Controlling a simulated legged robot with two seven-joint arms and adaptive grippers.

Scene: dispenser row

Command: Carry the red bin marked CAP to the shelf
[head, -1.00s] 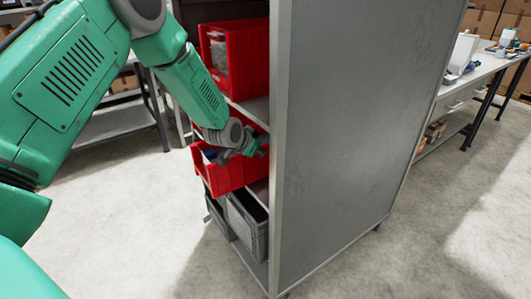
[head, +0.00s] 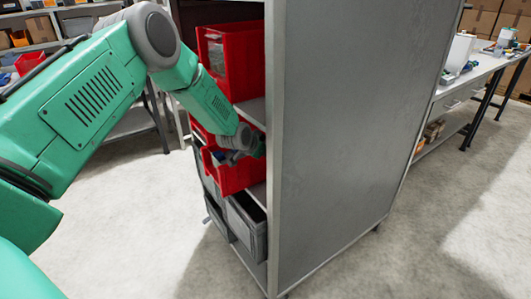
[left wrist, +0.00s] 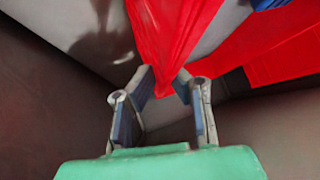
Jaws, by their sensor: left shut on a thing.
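A red bin (head: 232,179) sits at the middle level of the grey shelf unit (head: 350,130), with its front jutting out past the shelf edge. Dark and greyish contents show at its top; no CAP marking can be read. My left gripper (head: 257,145) reaches into the shelf opening at the bin's right edge, its fingertips partly hidden. In the left wrist view, my left gripper (left wrist: 165,88) is shut on the bin's red wall (left wrist: 168,35), which runs down between the fingers. My right gripper is not in view.
Another red bin (head: 232,60) stands on the shelf level above. Grey crates (head: 246,222) stand on the level below. The unit's tall side panel is close on the right. A workbench (head: 470,75) stands at the far right. Floor is clear on both sides.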

